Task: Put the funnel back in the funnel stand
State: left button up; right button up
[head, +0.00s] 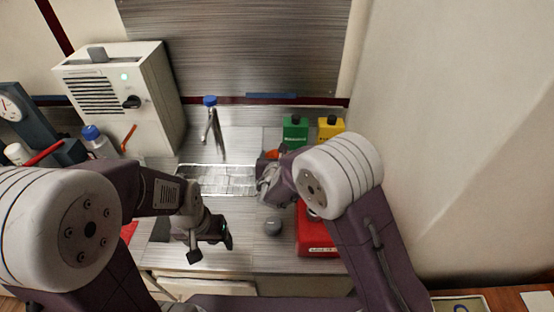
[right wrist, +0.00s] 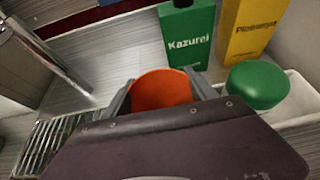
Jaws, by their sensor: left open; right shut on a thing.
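The orange funnel (right wrist: 162,88) is between the fingers of my right gripper (right wrist: 163,97) in the right wrist view, its round orange face showing above the gripper body. In the head view a small orange part of the funnel (head: 272,154) shows beside my right gripper (head: 268,172), which is over the right end of the sink and shut on it. The funnel's lower part is hidden. My left gripper (head: 210,245) is open and empty over the front of the counter, left of centre. I cannot make out the funnel stand for certain in either view.
A green bottle (head: 295,130) and a yellow bottle (head: 330,128) stand at the back right. A red container (head: 314,238) lies under my right arm. A tap (head: 213,125) rises behind the sink (head: 221,180). A white machine (head: 122,95) stands at the left.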

pick_arm(q)
jog(key=shift+w, duration=0.1)
pick_arm(e)
jog(key=shift+w+f, duration=0.1)
jog(key=shift+f, duration=0.65)
pick_arm(q)
jog(key=shift+f+b, duration=0.35)
pick_arm(e)
jog(key=shift+f, duration=0.2)
pick_arm(q)
jog(key=shift+r, duration=0.1)
pick_arm(e)
jog(key=o, duration=1.5)
jog(key=shift+r, duration=0.1)
pick_arm(q)
jog(key=shift+r, duration=0.1)
pick_arm(e)
jog(key=shift+r, duration=0.1)
pick_arm(q)
jog(key=shift+r+p, duration=0.2)
jog(key=shift+p, duration=0.2)
pick_arm(e)
jog(key=shift+s+r, duration=0.2)
pick_arm(q)
jog(key=shift+f, duration=0.1)
pick_arm(e)
jog(key=v, duration=1.1)
jog(key=shift+s, duration=0.35)
